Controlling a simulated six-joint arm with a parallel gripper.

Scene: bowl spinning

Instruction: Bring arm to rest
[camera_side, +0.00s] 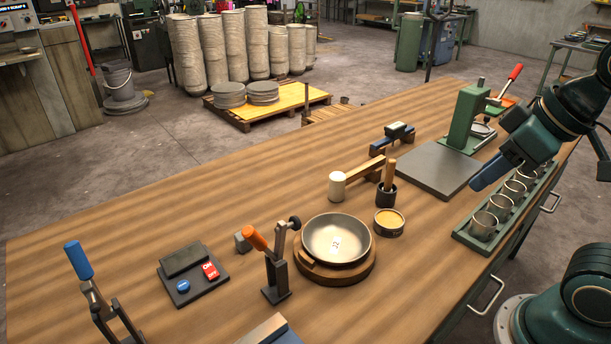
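My gripper (488,174), with blue fingers, hangs at the right above the row of metal cups and near the grey plate. It is apart from the bowl, and nothing shows in it. Its fingers overlap from this side, so I cannot tell if they are open or shut. A shiny metal bowl (337,240) sits upright on a round wooden base (335,274) at the front middle of the workbench (180,225).
An orange-handled clamp (275,265) stands left of the bowl. A button box (193,275), a blue-handled clamp (95,290) and a mallet (350,180) are on the bench. Metal cups (484,226) line a green rack below my gripper. A green press (463,120) stands behind.

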